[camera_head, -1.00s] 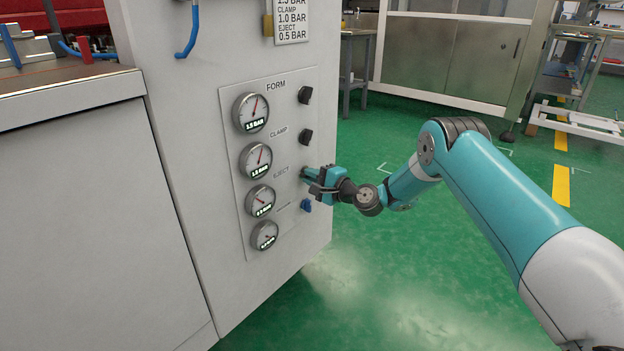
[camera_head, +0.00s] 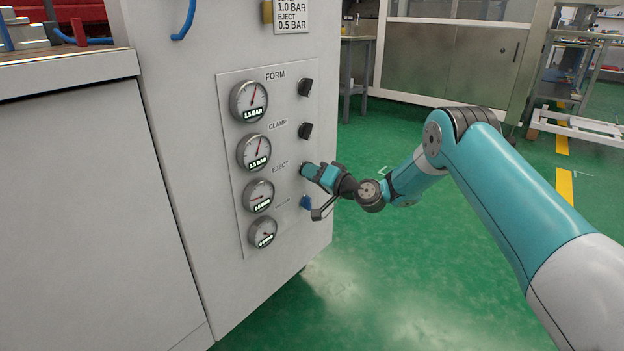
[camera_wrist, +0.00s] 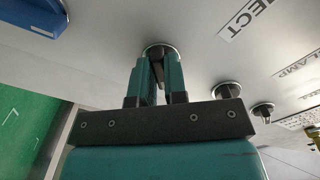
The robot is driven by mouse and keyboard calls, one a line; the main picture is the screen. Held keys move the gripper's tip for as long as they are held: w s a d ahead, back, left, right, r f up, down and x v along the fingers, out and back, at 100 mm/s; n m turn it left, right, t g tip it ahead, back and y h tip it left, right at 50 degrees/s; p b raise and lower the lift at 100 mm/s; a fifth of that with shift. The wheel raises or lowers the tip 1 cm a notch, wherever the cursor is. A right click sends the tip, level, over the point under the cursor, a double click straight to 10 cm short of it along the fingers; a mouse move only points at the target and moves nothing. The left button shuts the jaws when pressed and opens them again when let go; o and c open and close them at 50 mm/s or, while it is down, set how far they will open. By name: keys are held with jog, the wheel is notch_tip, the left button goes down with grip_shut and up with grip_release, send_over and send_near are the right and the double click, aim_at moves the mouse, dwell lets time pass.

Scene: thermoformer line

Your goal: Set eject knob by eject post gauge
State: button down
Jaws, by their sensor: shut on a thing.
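My gripper (camera_head: 308,170) is at the panel beside the EJECT label (camera_head: 280,170). In the wrist view its fingers (camera_wrist: 158,75) are closed on the eject knob (camera_wrist: 158,50), whose round base shows at the fingertips. In the head view the gripper mostly covers this knob. The eject post gauge is not named as such on the panel; the third gauge (camera_head: 258,196), by the EJECT label, has its needle pointing roughly left, and its digits are too blurred to read surely. A placard (camera_head: 291,15) reads EJECT 0.5 BAR.
The form gauge (camera_head: 249,101), clamp gauge (camera_head: 254,152) and a bottom gauge (camera_head: 263,233) share the panel. Black form (camera_head: 305,87) and clamp (camera_head: 306,130) knobs are above my gripper, a blue knob (camera_head: 306,202) close below. Green floor is open on the right.

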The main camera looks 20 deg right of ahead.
jog(key=shift+w+d+f+n+b, duration=0.1)
jog(key=shift+d+f+n+b, duration=0.05)
jog(key=shift+n+b, duration=2.1)
jog(key=shift+d+f+n+b, duration=0.1)
jog(key=shift+n+b, duration=1.65)
jog(key=shift+n, duration=0.9)
jog(key=c, duration=1.2)
grip_release()
jog(key=shift+r, duration=0.1)
jog(key=shift+o, duration=0.2)
